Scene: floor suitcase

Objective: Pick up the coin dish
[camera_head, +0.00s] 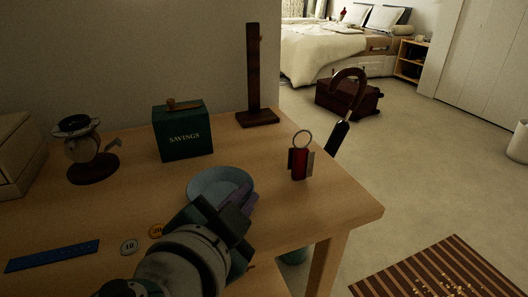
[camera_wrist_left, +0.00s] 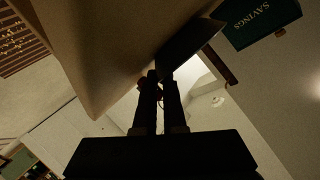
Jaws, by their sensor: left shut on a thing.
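The coin dish (camera_head: 215,183) is a round, shallow, blue-grey bowl near the middle of the wooden table in the head view. My left gripper (camera_head: 238,203) reaches over its near right side and is shut on its rim. The gripper hides the front right of the dish. In the left wrist view the two fingers (camera_wrist_left: 158,75) are close together, with the dark side of the dish (camera_wrist_left: 190,48) at their tips. I cannot tell whether the dish is clear of the table. My right gripper is in neither view.
A green savings box (camera_head: 183,133) and a dark wooden stand (camera_head: 255,85) are behind the dish. A red key fob with ring (camera_head: 299,163) is to its right. Round tokens (camera_head: 129,246) and a blue strip (camera_head: 52,256) lie front left. A watch stand (camera_head: 88,155) is at left.

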